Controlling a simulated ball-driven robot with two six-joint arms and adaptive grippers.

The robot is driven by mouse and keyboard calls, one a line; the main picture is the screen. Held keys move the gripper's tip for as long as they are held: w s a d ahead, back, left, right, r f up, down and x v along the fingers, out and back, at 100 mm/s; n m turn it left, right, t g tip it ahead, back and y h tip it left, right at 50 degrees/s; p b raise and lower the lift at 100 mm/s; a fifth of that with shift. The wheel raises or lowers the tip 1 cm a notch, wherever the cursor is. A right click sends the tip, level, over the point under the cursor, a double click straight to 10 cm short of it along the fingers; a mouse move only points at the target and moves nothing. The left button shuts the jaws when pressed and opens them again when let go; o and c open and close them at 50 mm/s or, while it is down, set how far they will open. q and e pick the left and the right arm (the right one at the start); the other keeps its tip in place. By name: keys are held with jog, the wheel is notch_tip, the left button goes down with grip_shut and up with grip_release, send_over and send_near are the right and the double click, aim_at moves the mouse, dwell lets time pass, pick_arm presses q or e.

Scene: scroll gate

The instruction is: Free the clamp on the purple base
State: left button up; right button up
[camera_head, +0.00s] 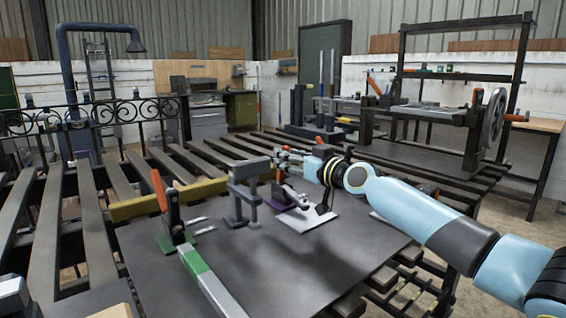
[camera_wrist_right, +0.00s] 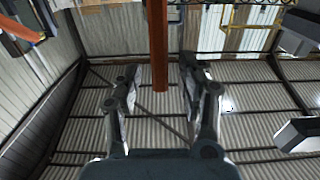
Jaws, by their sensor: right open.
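In the right wrist view, the orange-brown handle (camera_wrist_right: 158,40) passes between the two fingers of my open right gripper (camera_wrist_right: 160,72), with gaps at the sides. The gripper and a grey stand hide part of the clamp. My left gripper is not clearly seen.
Another clamp with an orange handle (camera_head: 160,190) stands on a green base (camera_head: 166,243) at the left. A grey stand (camera_head: 246,188) is close left of the purple base. The plate's front right is clear.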

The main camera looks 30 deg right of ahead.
jog(key=shift+w+a, duration=0.1)
jog(key=shift+w, duration=1.15)
jog(key=shift+c, duration=1)
pick_arm(q)
jog(key=shift+w+f, duration=0.35)
jog(key=shift+w, duration=0.3)
pick_arm(e)
grip_shut()
